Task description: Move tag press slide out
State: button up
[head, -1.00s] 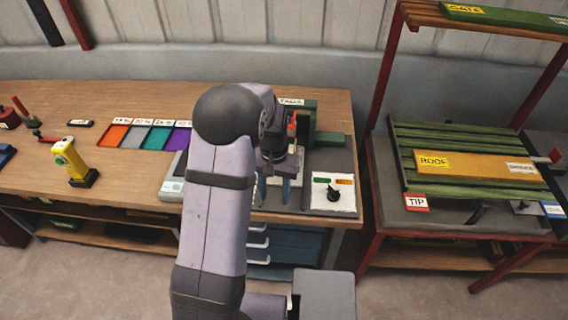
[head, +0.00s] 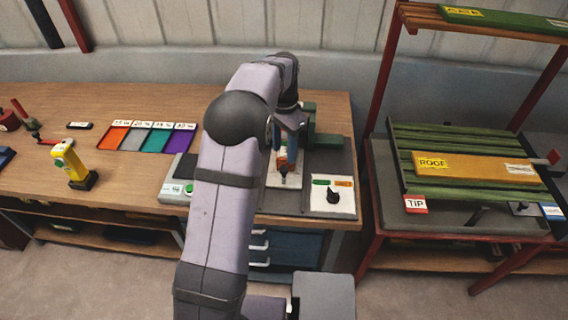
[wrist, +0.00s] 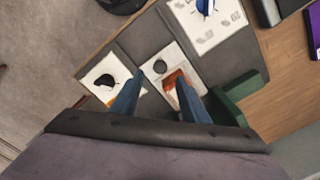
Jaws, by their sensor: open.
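The tag press shows as a green body (head: 322,130) on a dark grey base. Its white slide plate (head: 272,181) lies in front, with a small dark knob (head: 284,173) near its front end. An orange part sits behind the knob. In the wrist view the slide (wrist: 157,58), its round knob (wrist: 160,67) and an orange-brown patch (wrist: 176,84) appear between my fingers. My gripper (wrist: 160,78) is open and empty above the slide, its blue fingers pointing down. My arm hides part of the press; I cannot tell whether a finger touches anything.
A white panel with a black dial (head: 333,195) stands right of the slide. A grey device with a green button (head: 178,181) is at left. Colored bins (head: 150,138) and a yellow tool (head: 70,161) stand farther left. The table's front edge is close.

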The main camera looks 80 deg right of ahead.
aim_at(284, 168)
jog(key=shift+f+p, duration=1.2)
jog(key=shift+f, duration=2.3)
jog(key=shift+a, duration=0.1)
grip_shut()
